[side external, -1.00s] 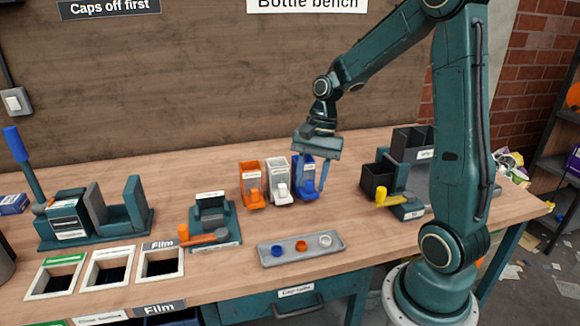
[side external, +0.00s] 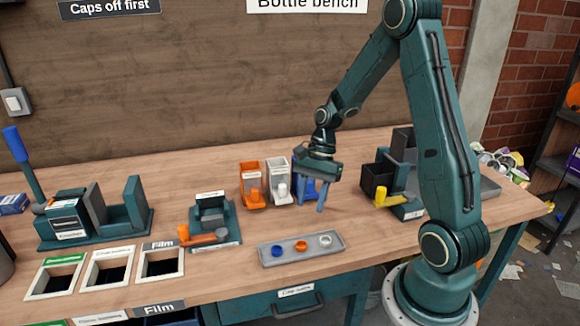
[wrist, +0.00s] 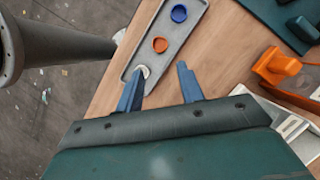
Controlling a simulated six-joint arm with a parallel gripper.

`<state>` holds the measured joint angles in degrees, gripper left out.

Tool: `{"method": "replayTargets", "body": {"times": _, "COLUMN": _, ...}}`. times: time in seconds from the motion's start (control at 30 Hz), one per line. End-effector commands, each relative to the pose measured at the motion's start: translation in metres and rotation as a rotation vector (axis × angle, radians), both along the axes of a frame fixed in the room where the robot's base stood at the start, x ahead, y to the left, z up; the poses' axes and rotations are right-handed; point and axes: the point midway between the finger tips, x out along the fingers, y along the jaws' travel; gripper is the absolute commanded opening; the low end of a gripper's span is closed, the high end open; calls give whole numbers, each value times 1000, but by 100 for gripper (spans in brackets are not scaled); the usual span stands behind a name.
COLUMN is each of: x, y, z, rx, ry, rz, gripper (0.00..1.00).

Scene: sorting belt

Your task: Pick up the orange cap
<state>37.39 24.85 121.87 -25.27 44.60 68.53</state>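The orange cap (side external: 301,246) sits in the middle of a grey tray (side external: 262,259), between a blue cap (side external: 278,251) and a white cap (side external: 325,240). The orange cap also shows in the wrist view (wrist: 160,45), beyond my fingertips. My gripper (side external: 314,208) is open and empty, pointing down above the bench behind and to the right of the tray. In the wrist view its two blue fingers (wrist: 160,82) are spread apart. The left finger partly overlaps the white cap (wrist: 143,71).
Orange (side external: 251,181), white (side external: 277,178) and blue dispensers stand behind the tray; my gripper partly hides the blue one. A teal fixture with an orange handle (side external: 209,240) is left of the tray. A dark bin unit (side external: 378,182) with a yellow handle stands to the right.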

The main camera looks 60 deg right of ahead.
Motion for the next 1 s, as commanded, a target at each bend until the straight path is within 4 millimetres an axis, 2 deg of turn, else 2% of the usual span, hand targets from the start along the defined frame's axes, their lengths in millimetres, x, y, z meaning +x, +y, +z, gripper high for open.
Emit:
{"method": "replayTargets", "body": {"times": 0.1, "x": -1, "y": 8, "z": -18, "rx": 2, "ry": 4, "rz": 3, "gripper": 38}}
{"method": "replayTargets", "body": {"times": 0.3, "x": 0, "y": 17, "z": -40, "rx": 1, "ry": 2, "rz": 2, "gripper": 38}}
{"method": "replayTargets", "body": {"times": 0.77, "x": 0, "y": 22, "z": -52, "rx": 0, "ry": 1, "rz": 2, "gripper": 38}}
{"method": "replayTargets", "body": {"times": 1.0, "x": -1, "y": 34, "z": -75, "rx": 2, "ry": 3, "rz": 3, "gripper": 38}}
